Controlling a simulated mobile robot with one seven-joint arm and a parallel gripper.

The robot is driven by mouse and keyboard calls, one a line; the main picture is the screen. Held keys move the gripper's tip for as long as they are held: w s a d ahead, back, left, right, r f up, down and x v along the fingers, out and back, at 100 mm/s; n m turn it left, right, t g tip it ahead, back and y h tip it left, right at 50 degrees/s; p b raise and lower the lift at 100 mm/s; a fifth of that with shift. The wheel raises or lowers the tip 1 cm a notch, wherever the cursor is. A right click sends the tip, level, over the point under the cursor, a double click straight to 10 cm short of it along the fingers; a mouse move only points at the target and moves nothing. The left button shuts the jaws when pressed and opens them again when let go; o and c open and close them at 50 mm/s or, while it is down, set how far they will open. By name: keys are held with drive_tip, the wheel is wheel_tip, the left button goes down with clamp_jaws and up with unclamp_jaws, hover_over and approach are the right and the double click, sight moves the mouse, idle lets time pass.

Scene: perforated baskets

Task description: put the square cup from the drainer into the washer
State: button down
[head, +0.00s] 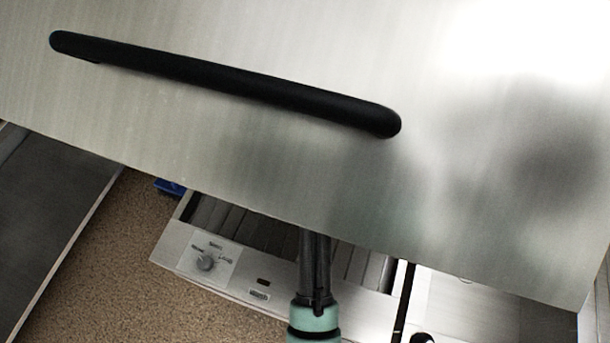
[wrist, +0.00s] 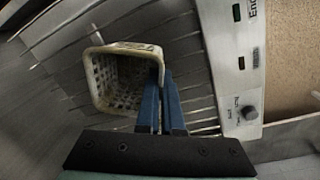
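The square cup (wrist: 99,85), a beige perforated basket, stands on a slatted metal surface (wrist: 188,60) in the wrist view; this looks like the drainer. My gripper (wrist: 162,88) has its two blue fingers close together at the cup's right wall. The wall's rim runs in between the fingertips, so it looks shut on the cup. In the head view my gripper (head: 315,245) reaches over the slats, its tips and the cup hidden behind a large steel panel (head: 230,150). I cannot tell which part is the washer.
A black bar handle (head: 225,84) is fixed on the steel panel, which fills the upper head view. A control strip with a knob (head: 206,263) borders the slats. A blue object (head: 170,187) shows beside brown speckled floor (head: 120,270). A dark surface (head: 45,220) lies at left.

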drive_tip(key=d+n, duration=0.2)
drive_tip(key=w+d+n, duration=0.1)
drive_tip(key=n, duration=0.2)
drive_tip(key=shift+w+d+f+t+b, duration=0.1)
drive_tip(key=shift+d+t+b, duration=0.2)
drive_tip(key=shift+d, duration=0.1)
drive_tip(key=shift+d+f, duration=0.1)
drive_tip(key=shift+f, duration=0.05)
wheel_tip(320, 180, down, 10)
drive_tip(key=shift+r, duration=0.15)
drive_tip(key=shift+f, duration=0.2)
drive_tip(key=c, duration=1.1)
unclamp_jaws()
drive_tip(key=shift+o, duration=0.2)
drive_tip(key=shift+r, duration=0.15)
